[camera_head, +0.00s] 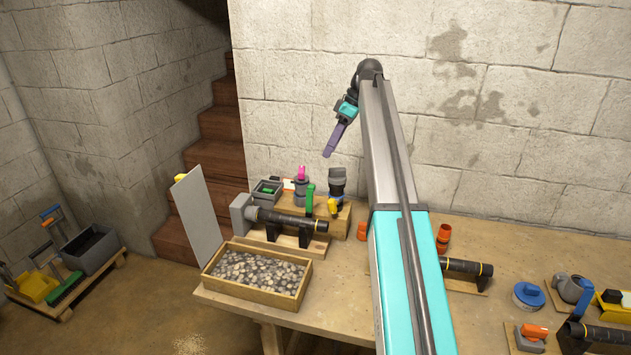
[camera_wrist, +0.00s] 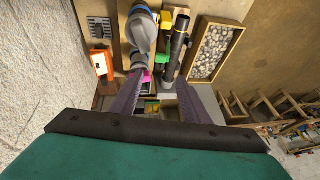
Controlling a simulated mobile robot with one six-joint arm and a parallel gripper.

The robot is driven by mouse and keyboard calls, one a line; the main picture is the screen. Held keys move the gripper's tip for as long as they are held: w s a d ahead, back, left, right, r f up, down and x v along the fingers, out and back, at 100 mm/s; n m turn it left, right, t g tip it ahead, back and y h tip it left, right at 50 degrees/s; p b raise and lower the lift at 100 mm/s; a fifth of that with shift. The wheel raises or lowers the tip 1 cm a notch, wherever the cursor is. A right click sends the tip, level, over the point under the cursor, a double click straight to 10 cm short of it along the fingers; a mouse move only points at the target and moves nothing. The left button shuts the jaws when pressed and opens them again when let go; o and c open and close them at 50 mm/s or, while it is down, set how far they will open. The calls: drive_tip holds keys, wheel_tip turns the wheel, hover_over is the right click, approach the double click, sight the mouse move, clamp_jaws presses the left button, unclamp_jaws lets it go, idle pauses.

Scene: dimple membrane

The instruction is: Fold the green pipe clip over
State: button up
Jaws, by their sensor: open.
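The green pipe clip (camera_head: 309,199) stands upright as a narrow green strip near the right end of a black pipe (camera_head: 288,220), which lies on a wooden block in the head view. My gripper (camera_head: 329,152) hangs in the air above and behind the bench fittings, higher than the clip and apart from it. In the wrist view, my gripper's two purple fingers (camera_wrist: 162,80) are spread with nothing held between them. The black pipe (camera_wrist: 173,52) also shows there.
A wooden tray of stones (camera_head: 257,272) sits at the bench's front left. A grey panel (camera_head: 199,212) stands left of the pipe. A pink-topped fitting (camera_head: 301,188), a grey tray (camera_head: 266,190) and a dark valve (camera_head: 337,182) crowd behind the clip. The air above is clear.

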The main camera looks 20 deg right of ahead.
sight(312, 186)
drive_tip(key=p+x, duration=0.3)
drive_tip(key=x, duration=1)
drive_tip(key=shift+s+f+p, duration=0.15)
drive_tip(key=shift+f+p, duration=0.2)
drive_tip(key=shift+c, duration=0.4)
clamp_jaws()
drive_tip(key=shift+d, duration=0.25)
drive_tip(key=shift+a, duration=0.2)
